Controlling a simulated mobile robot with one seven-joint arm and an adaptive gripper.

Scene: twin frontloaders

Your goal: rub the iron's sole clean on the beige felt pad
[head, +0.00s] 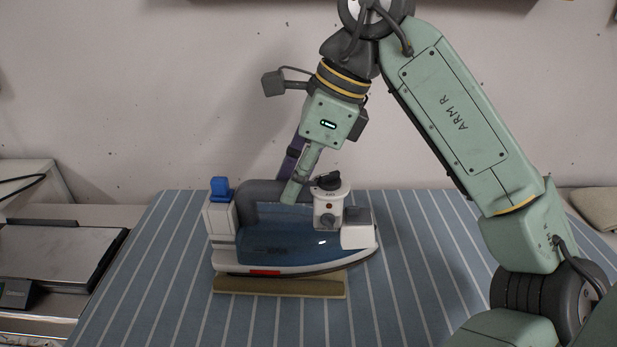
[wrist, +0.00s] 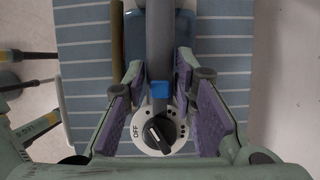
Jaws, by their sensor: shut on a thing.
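The iron (head: 290,246) has a blue body, white ends and a grey handle (head: 262,190), with a blue cap (head: 219,187) at its left end. My gripper (head: 293,195) is shut on the handle from above. In the wrist view the handle (wrist: 159,45) runs between the purple finger pads, and a white dial (wrist: 160,132) marked OFF shows below it. The beige felt pad (head: 280,288) lies directly under the iron, its near edge sticking out; a strip of it shows in the wrist view (wrist: 118,40). The sole is hidden; I cannot tell whether it touches the pad.
A grey metal-topped device (head: 60,257) is at the left. A folded beige cloth (head: 597,207) lies at the far right. A plain wall is behind.

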